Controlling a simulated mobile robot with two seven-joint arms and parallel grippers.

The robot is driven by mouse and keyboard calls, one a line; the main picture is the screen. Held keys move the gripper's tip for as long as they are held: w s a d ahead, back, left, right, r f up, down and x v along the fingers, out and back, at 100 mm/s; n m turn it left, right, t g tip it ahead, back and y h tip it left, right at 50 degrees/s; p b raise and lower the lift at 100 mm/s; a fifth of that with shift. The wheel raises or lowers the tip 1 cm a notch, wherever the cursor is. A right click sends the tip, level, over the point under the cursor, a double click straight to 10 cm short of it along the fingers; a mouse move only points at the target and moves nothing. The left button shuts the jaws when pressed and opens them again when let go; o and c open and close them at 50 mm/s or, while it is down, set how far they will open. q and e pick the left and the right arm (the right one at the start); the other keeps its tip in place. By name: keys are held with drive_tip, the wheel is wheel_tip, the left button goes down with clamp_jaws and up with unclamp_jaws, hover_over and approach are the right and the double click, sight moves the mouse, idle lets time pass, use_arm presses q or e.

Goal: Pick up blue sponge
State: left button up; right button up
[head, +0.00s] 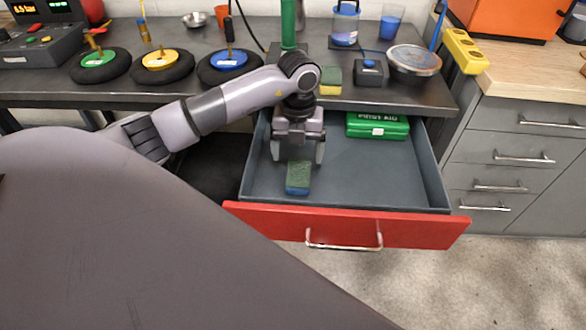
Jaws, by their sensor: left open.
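The blue sponge (298,178) has a green scouring top and a blue lower edge. It lies in the left front part of an open drawer (347,226) with a red front. My left gripper (298,160) points down over the drawer, with its fingers apart at the sponge's far end. I cannot tell whether the fingers touch it. A second sponge (330,81), green and yellow, lies on the grey workbench above the drawer. My right gripper is not in view.
A green first aid kit (377,125) lies at the back right of the drawer. The workbench (185,92) overhangs the drawer's back and carries several wheels, a scale and a metal bowl (414,62). The drawer's middle and right floor is bare.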

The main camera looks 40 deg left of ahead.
sight(299, 171)
use_arm(q)
drive_tip(key=f, duration=0.7)
drive_tip(key=shift+d, duration=0.25)
drive_tip(key=c, duration=1)
